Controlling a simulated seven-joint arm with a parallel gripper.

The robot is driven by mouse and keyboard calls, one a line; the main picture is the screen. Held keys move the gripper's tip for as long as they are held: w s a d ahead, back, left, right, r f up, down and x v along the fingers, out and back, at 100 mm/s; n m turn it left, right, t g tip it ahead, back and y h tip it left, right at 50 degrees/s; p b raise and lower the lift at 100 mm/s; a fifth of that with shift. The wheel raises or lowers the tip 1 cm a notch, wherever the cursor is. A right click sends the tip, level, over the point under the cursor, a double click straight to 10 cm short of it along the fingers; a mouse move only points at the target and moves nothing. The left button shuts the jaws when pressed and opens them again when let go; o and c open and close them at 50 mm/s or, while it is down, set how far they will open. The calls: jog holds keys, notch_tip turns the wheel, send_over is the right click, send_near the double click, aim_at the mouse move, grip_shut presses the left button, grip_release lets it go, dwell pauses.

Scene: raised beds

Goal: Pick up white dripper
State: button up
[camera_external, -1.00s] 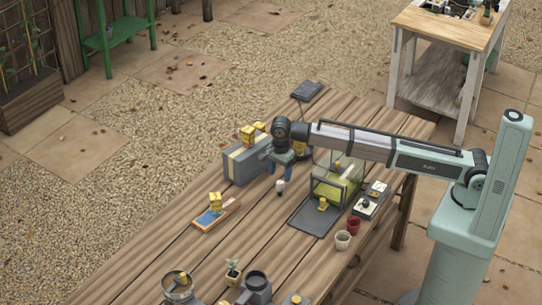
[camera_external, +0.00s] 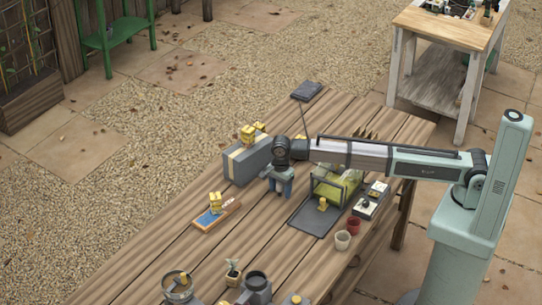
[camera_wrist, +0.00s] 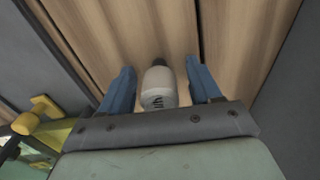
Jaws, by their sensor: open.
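The white dripper (camera_wrist: 158,88) is a small pale bottle with dark markings and a dark tip. In the wrist view it lies between the two blue fingers of my gripper (camera_wrist: 160,69). The fingers are open, with a gap on each side of it. In the external view my gripper (camera_external: 278,188) is low over the wooden table, just right of a grey box, and hides the dripper.
A grey box (camera_external: 240,163) with yellow pieces on top stands close left of my gripper. A clear yellow-green container (camera_external: 335,187) stands close right. A dark mat (camera_external: 315,218), a red pot (camera_external: 354,225) and a white pot (camera_external: 343,240) lie nearer the front.

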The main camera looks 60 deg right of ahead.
jog(key=c, duration=1.1)
